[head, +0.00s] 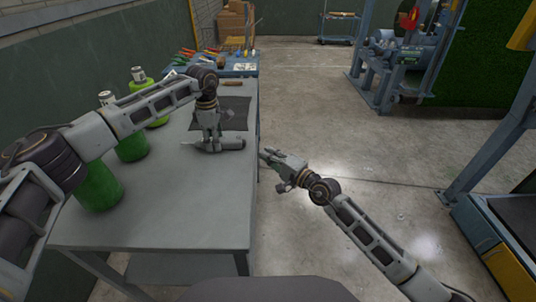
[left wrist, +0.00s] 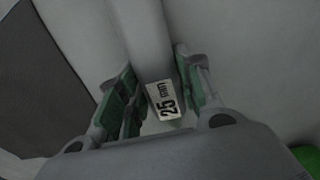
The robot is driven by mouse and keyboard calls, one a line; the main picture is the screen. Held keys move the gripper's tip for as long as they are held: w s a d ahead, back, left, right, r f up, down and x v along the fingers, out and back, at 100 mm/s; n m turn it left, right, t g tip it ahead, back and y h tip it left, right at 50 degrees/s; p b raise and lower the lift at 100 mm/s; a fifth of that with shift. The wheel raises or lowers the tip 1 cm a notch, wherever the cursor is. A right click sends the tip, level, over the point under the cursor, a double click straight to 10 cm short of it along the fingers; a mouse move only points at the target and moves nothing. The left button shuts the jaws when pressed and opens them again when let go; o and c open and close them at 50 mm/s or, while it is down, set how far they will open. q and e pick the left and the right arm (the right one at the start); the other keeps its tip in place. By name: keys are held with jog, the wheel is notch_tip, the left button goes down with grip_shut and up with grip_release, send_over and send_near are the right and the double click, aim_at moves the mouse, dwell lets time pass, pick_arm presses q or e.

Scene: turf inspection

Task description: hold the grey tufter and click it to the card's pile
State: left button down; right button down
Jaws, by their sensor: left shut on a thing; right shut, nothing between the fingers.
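The grey tufter (head: 231,143) lies along the grey table near its right edge, its body pointing right. My left gripper (head: 211,143) comes down from above and is shut on it. In the left wrist view the green-padded fingers (left wrist: 155,90) are on either side of the grey tufter (left wrist: 160,70), and a white label (left wrist: 165,100) reads "25 mm". My right gripper (head: 266,156) is shut and empty, past the table's right edge over the floor. I cannot clearly pick out the card or its pile.
A dark mat (head: 234,112) lies behind the tufter, with a small brown-handled item (head: 232,84) beyond it. Green bottles (head: 132,147) stand at the table's left. A blue tray (head: 240,71) with colourful tools is at the far end. The front tabletop (head: 170,210) is clear.

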pick_arm(q)
jog(key=c, duration=0.9)
grip_release()
jog(key=shift+r, duration=0.1)
notch_tip(320, 180, up, 12)
jog(key=shift+f, duration=0.2)
dwell(0.5)
